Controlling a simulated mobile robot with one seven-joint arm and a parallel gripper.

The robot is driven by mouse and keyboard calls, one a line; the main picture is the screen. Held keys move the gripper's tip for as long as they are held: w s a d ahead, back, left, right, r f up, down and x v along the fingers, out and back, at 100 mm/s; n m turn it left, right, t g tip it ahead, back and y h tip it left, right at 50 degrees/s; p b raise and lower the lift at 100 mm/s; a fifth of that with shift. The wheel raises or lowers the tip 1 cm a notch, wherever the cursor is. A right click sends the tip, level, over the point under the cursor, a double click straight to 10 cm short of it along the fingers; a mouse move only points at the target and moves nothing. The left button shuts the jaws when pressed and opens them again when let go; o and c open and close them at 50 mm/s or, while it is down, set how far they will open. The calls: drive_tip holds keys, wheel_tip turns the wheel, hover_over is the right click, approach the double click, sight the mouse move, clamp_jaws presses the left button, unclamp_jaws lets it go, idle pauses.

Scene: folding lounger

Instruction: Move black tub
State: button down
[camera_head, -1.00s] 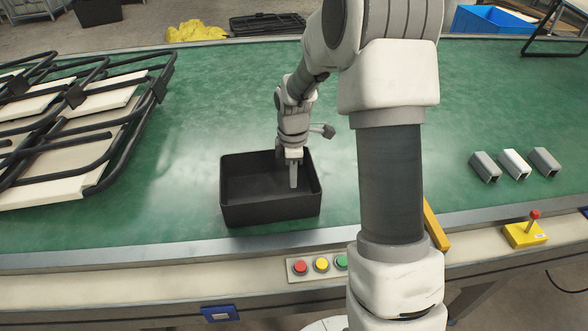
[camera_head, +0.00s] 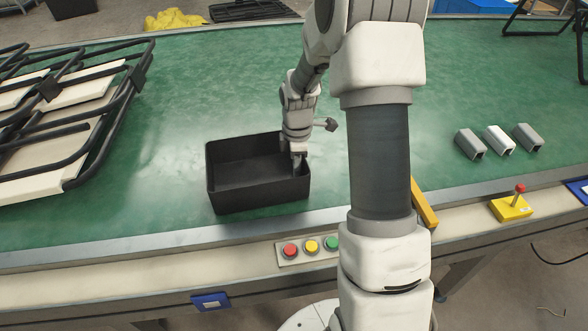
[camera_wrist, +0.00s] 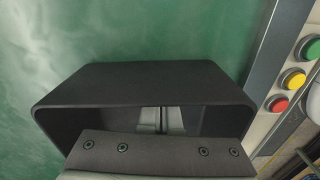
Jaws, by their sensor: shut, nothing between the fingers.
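The black tub (camera_head: 258,196) is an open rectangular box standing upright on the green belt, left of my arm. It fills the middle of the wrist view (camera_wrist: 140,82), where one wall crosses the picture. My gripper (camera_head: 299,168) points down at the tub's right side, near the right wall. Its fingers are close together, and nothing shows held between them. In the wrist view the grey fingers (camera_wrist: 160,122) show below the wall's edge, against the tub's dark inside. I cannot tell whether they touch the wall. A dark plate with screws hides part of the tub there.
Folded lounger frames (camera_head: 75,120) lie at the left. Several grey and white profile pieces (camera_head: 498,140) lie at the right. The front edge carries coloured buttons (camera_head: 311,247), a yellow control box (camera_head: 511,208) and a yellow bar (camera_head: 424,205). The belt behind the tub is clear.

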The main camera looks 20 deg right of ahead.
drive_tip(key=s+d+p, duration=0.2)
drive_tip(key=d, duration=0.5)
drive_tip(key=s+d+p, duration=0.2)
drive_tip(key=d, duration=0.6)
drive_tip(key=s+d+p, duration=0.2)
drive_tip(key=d, duration=0.5)
drive_tip(key=shift+s+d, duration=0.1)
drive_tip(key=shift+d, duration=0.3)
drive_tip(key=shift+a, duration=0.1)
drive_tip(key=shift+w+a, duration=0.25)
drive_tip(key=shift+a, duration=0.3)
drive_tip(key=a, duration=0.2)
drive_tip(key=shift+w+a, duration=0.3)
drive_tip(key=shift+w, duration=0.05)
wheel_tip(320, 180, up, 10)
drive_tip(key=p, duration=0.2)
